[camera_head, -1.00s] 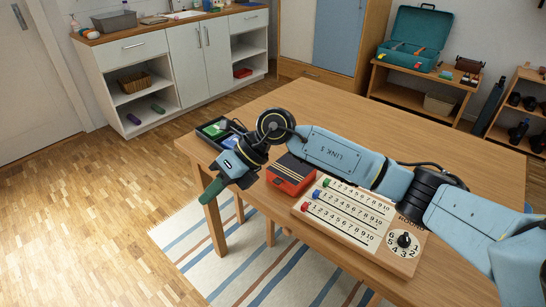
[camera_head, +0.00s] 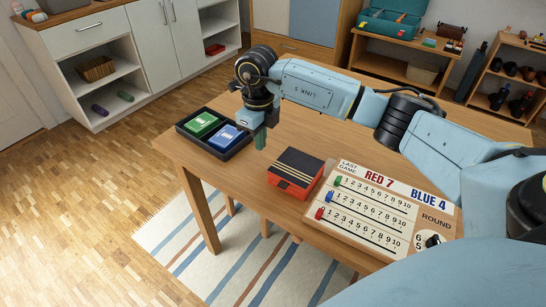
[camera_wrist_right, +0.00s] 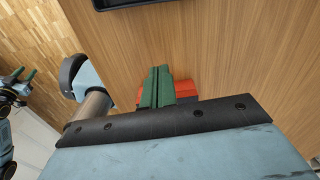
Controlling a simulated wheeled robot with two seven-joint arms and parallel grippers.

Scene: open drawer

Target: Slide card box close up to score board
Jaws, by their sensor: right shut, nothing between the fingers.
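The card box (camera_head: 296,173), red with a black top, lies on the table just left of the score board (camera_head: 385,210), with a narrow strip of wood between them. The board shows RED 7, BLUE 4 and number rows with coloured pegs. My right gripper (camera_head: 261,139) points down, shut and empty, between the card tray and the box, at the box's left. In the wrist view its green fingers (camera_wrist_right: 157,88) partly hide the red box (camera_wrist_right: 184,89); I cannot tell whether they touch it. My left gripper (camera_wrist_right: 20,80) shows small at the wrist view's left edge; its opening is unclear.
A black tray (camera_head: 183,126) with a green and a blue card pack sits at the table's left corner. The table (camera_head: 230,178) has bare wood in front of tray and box. My right arm spans the space above the table's far side.

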